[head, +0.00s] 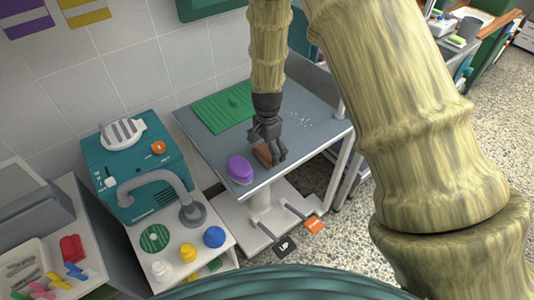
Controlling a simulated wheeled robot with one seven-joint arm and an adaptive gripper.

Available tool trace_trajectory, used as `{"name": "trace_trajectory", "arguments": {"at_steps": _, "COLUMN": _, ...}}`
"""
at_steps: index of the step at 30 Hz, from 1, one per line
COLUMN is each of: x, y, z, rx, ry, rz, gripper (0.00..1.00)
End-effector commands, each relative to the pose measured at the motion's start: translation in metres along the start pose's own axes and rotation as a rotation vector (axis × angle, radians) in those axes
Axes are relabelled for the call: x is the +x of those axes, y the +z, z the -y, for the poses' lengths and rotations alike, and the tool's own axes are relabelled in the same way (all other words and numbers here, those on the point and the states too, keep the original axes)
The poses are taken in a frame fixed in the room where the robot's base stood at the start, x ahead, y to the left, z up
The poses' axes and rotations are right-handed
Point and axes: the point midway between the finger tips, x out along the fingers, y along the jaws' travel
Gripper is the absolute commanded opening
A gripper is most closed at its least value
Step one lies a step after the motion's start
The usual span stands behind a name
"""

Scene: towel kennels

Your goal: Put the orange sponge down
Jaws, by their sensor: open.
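The orange sponge (262,154) is a small brownish-orange block near the front edge of the grey table (310,128). It appears to rest on the tabletop. My gripper (273,150) is dark and points down right at the sponge, with its fingers open. The fingers hide part of the sponge, and I cannot tell whether they touch it. A purple oval object (240,169) sits just left of the sponge, close to the table's edge.
A green mat (215,112) lies at the table's back left, and small pale bits (303,122) lie to the right. A teal machine (130,165) with a grey hose stands left. Pedals (313,225) sit below the table. The table's right part is mostly clear.

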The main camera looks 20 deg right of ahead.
Motion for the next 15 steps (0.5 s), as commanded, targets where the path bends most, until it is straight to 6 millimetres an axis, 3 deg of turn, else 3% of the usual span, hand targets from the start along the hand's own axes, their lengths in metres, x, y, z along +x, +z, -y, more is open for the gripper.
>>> {"name": "trace_trajectory", "arguments": {"at_steps": 15, "x": -0.07, "y": -0.001, "z": 0.001, "rx": 0.0, "ry": -0.002, "rz": -0.002, "gripper": 1.0}}
